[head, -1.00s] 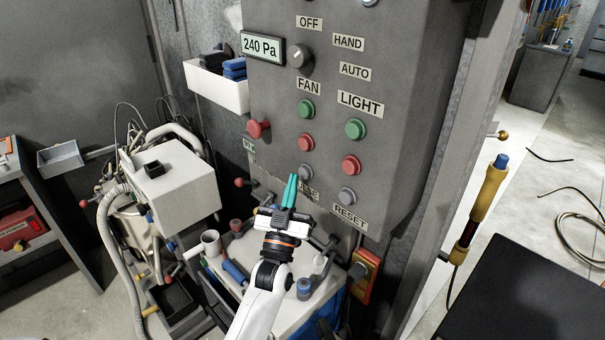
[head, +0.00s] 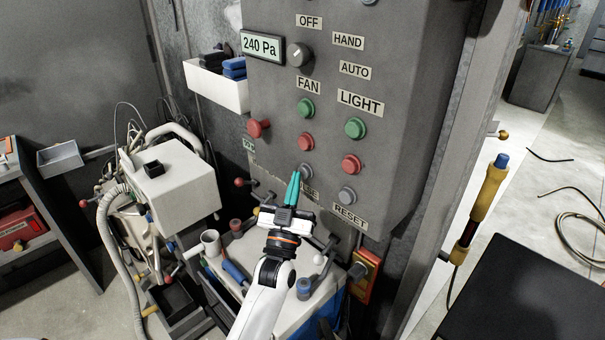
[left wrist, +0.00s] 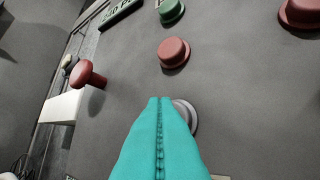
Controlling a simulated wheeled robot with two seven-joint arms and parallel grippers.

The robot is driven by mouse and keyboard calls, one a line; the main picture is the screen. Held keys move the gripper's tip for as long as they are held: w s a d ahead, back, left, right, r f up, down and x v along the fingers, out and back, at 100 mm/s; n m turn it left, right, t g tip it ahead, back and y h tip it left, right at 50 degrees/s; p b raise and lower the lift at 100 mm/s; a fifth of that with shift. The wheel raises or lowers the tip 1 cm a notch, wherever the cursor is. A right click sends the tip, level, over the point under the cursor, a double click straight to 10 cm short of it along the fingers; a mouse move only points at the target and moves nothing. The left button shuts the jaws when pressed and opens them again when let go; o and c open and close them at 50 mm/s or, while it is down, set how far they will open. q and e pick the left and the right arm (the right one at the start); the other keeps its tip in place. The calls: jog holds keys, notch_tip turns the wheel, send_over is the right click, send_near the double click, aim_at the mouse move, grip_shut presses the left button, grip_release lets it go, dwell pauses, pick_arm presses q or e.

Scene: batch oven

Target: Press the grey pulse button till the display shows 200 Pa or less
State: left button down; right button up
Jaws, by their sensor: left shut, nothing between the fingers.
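The display (head: 262,47) at the upper left of the grey panel reads 240 Pa. The grey pulse button (head: 306,171) sits below the red button of the FAN column, above a label my gripper partly covers. My left gripper (head: 293,177) has teal fingers, shut and empty, with the tips just left of and below the button in the head view. In the left wrist view the fingertips (left wrist: 160,100) cover the left part of the grey button (left wrist: 186,114). I cannot tell whether they touch it. My right gripper is not in view.
A second grey button (head: 347,195) above the RESET label is to the right. Red (head: 306,142) and green (head: 305,108) buttons are above, and a red mushroom knob (head: 258,128) sticks out at the left. A white-topped cart with a mug (head: 211,243) stands below.

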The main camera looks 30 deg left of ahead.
pick_arm(q)
jog(key=shift+w+d, duration=0.1)
jog(key=shift+w, duration=0.3)
dwell(0.7)
dwell(0.3)
jog(key=shift+s+a, duration=0.25)
jog(key=shift+s, duration=0.55)
jog(key=shift+p, duration=0.3)
jog(key=s, duration=0.1)
jog(key=s+a+p, duration=0.1)
jog(key=s, duration=0.2)
jog(key=shift+s+a+p, duration=0.35)
